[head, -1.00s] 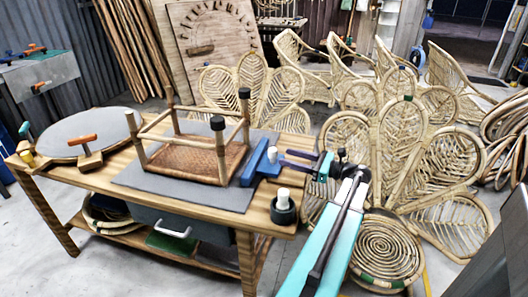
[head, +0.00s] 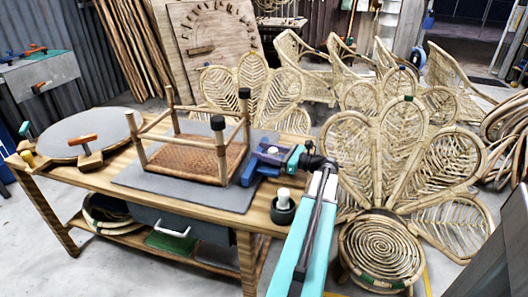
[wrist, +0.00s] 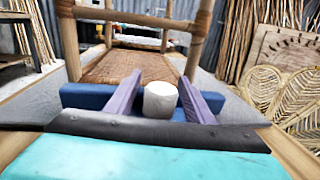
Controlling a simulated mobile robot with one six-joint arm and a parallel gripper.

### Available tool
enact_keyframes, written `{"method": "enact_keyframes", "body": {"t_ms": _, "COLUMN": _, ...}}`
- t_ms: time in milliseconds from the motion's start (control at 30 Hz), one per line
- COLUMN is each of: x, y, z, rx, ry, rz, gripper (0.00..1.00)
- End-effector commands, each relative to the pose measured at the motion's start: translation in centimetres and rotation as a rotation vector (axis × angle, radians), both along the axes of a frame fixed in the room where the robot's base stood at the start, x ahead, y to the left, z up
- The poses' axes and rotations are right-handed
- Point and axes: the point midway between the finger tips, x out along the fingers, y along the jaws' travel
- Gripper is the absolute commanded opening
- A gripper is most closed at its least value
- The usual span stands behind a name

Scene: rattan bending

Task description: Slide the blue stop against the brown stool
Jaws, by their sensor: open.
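The brown stool (head: 195,158) lies upside down on a grey mat on the workbench, its legs and rails pointing up. Its woven seat also shows in the wrist view (wrist: 128,68). The blue stop (head: 250,172) is a bar just right of the stool; in the wrist view (wrist: 80,98) it lies across in front of the stool. I cannot tell whether they touch. My gripper (head: 270,156) is at the stop. In the wrist view its purple fingers (wrist: 158,92) are open, one on each side of the stop's pale knob (wrist: 160,100).
A dark cup with a white cylinder (head: 283,206) stands at the table's near right corner, close to my arm. A round grey board (head: 88,128) and an orange-handled tool (head: 84,150) lie at the left. Rattan chair backs (head: 405,150) stand behind and to the right.

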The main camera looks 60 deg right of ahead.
Motion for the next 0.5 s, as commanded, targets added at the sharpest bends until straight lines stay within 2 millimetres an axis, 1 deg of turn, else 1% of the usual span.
{"method": "enact_keyframes", "body": {"t_ms": 233, "x": 0.01, "y": -0.02, "z": 0.0, "rx": 0.0, "ry": 0.0, "rz": 0.0, "gripper": 0.48}}
{"method": "enact_keyframes", "body": {"t_ms": 467, "x": -0.03, "y": -0.02, "z": -0.01, "rx": 0.0, "ry": 0.0, "rz": -0.001, "gripper": 0.09}}
{"method": "enact_keyframes", "body": {"t_ms": 500, "x": -0.03, "y": -0.02, "z": -0.01, "rx": 0.0, "ry": 0.0, "rz": -0.001, "gripper": 0.03}}
